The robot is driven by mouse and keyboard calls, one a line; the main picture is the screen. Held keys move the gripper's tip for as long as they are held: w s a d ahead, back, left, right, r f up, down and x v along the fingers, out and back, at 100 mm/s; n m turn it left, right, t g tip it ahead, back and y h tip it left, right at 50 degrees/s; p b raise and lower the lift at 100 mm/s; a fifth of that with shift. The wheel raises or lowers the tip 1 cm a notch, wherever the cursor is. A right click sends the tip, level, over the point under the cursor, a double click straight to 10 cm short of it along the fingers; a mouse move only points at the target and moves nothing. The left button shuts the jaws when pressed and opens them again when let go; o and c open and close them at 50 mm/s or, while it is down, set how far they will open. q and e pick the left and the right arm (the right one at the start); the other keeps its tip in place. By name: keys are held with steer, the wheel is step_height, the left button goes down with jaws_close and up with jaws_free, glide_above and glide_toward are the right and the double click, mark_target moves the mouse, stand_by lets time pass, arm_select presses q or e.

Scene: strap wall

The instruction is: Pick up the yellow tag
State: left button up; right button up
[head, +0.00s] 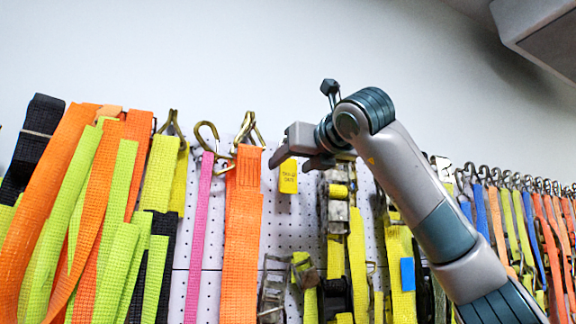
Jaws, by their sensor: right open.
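The yellow tag (288,178) is a small upright block with dark printing, in front of the white pegboard just right of the wide orange strap. My right gripper (287,164) is open, and its two fingers point down and to the left. The fingertips overlap the top of the tag in the picture, one on each side. I cannot tell from this one view whether they are level with it in depth or touching it. The top of the tag is partly hidden. My left gripper is not in view.
A wide orange strap (243,220) hangs from a hook close to the left. A pink strap (198,235) hangs beyond it. Yellow straps with metal buckles (338,212) hang close on the right. The pegboard (285,232) is bare just below the tag.

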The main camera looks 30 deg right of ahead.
mark_target(289, 166)
steer(key=w+p, duration=0.2)
steer(key=w, duration=0.1)
steer(key=shift+d+r, duration=0.2)
steer(key=shift+d, duration=0.1)
steer(key=shift+w+f, duration=0.15)
steer(key=shift+w, duration=0.2)
steer(key=c, duration=1.2)
